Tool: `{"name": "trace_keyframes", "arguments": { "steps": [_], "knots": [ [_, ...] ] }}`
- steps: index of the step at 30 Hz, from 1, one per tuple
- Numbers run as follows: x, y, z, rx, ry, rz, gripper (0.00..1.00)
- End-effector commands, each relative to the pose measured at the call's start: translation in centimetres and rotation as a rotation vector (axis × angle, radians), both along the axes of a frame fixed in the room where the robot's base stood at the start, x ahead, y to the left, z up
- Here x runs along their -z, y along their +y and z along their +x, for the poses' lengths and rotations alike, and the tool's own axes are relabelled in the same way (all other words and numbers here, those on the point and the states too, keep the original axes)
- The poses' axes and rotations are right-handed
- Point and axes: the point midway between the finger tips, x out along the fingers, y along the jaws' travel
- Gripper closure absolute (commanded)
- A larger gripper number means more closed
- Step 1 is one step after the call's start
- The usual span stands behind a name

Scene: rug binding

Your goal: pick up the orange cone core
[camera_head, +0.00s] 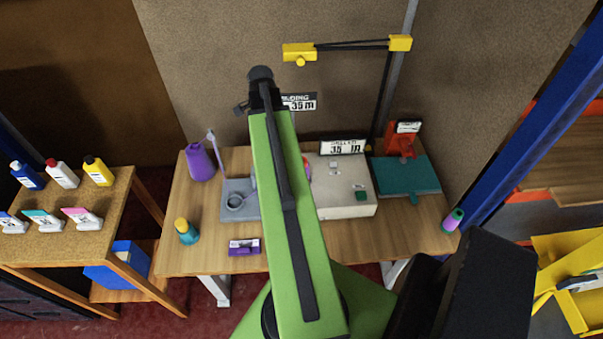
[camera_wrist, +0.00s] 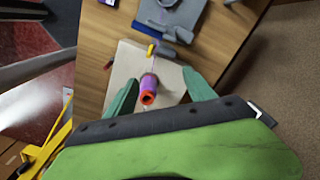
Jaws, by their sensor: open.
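A cone core with an orange end around a dark hole and purple wound on its body (camera_wrist: 149,88) shows in the wrist view. It is over a pale block-like machine bed (camera_wrist: 125,70), between my fingers as seen from the wrist. My gripper (camera_wrist: 160,76) has two teal fingers spread apart, one on each side of the core, with a gap on both sides. I cannot tell how far above the core they are. In the head view only a small orange and purple piece (camera_head: 306,168) shows beside my green arm, which hides the rest and my gripper.
On the wooden table (camera_head: 210,263) stand a yellow-topped teal cone (camera_head: 187,232), a purple jug (camera_head: 200,162), a teal and purple cone (camera_head: 453,220) and a teal plate with an orange device (camera_head: 402,143). A side table with several bottles (camera_head: 62,174) is left. A blue post (camera_head: 525,120) rises right.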

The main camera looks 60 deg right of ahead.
Motion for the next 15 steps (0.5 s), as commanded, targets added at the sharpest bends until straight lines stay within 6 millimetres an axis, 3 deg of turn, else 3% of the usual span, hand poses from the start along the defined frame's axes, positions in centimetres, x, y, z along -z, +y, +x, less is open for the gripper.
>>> {"name": "trace_keyframes", "arguments": {
  "steps": [1,3,6,9,15],
  "knots": [
    [0.0,-2.9,-2.7,0.142,0.002,0.005,0.37],
    [0.0,-5.4,-5.6,0.300,0.004,0.009,0.37],
    [0.0,-7.4,-8.3,0.442,0.006,0.012,0.37],
    [0.0,-8.1,-9.4,0.498,0.007,0.014,0.37],
    [0.9,-8.1,-9.4,0.503,0.008,0.014,0.37]
  ]
}}
